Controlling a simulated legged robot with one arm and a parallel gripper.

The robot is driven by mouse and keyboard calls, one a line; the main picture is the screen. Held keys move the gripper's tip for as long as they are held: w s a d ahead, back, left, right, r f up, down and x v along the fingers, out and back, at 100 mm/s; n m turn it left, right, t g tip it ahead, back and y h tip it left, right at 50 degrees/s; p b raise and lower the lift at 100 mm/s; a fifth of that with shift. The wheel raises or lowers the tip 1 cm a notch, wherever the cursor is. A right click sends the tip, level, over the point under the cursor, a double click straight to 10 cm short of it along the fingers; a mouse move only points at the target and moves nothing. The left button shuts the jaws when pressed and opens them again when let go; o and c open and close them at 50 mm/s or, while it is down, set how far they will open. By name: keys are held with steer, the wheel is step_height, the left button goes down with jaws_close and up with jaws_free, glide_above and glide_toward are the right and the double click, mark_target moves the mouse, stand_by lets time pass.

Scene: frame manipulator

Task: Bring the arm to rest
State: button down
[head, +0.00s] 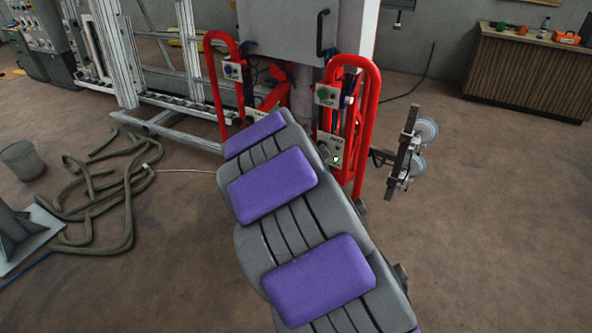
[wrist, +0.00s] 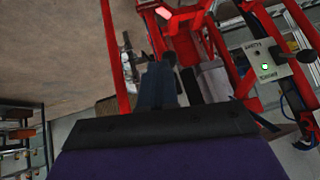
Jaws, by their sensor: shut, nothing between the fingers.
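My gripper (wrist: 172,72) shows in the wrist view as dark fingers beyond the black edge of my wrist. It is shut and empty. In the head view my grey arm with purple pads reaches from the lower right up to the red-framed manipulator (head: 368,100). The gripper itself cannot be made out there; the arm hides it. In the wrist view, red bars of the manipulator (wrist: 118,60) stand around and beyond the fingers. I cannot tell whether the fingers touch anything.
A control box (head: 335,150) with a green light sits on the manipulator, close beside my arm. A holder with suction discs (head: 425,130) sticks out to the right. The floor at lower right is clear.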

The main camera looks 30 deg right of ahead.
steer(key=s+a+r+n+g+y, duration=0.1)
steer(key=s+a, duration=0.5)
steer(key=s, duration=0.7)
steer(key=s+a+r+n+g+y, duration=0.2)
steer(key=s+a+n+g, duration=0.2)
steer(key=s, duration=0.9)
steer(key=s+a+r+n+g+y, duration=0.1)
steer(key=s+a+n+g, duration=0.1)
steer(key=s+a+n, duration=0.4)
steer(key=s+a, duration=0.4)
steer(key=s, duration=0.4)
steer(key=shift+a+r+g+y, duration=0.25)
steer(key=shift+r+g+y, duration=0.05)
steer(key=shift+r+y, duration=0.1)
steer(key=shift+d, duration=0.1)
steer(key=shift+d, duration=0.35)
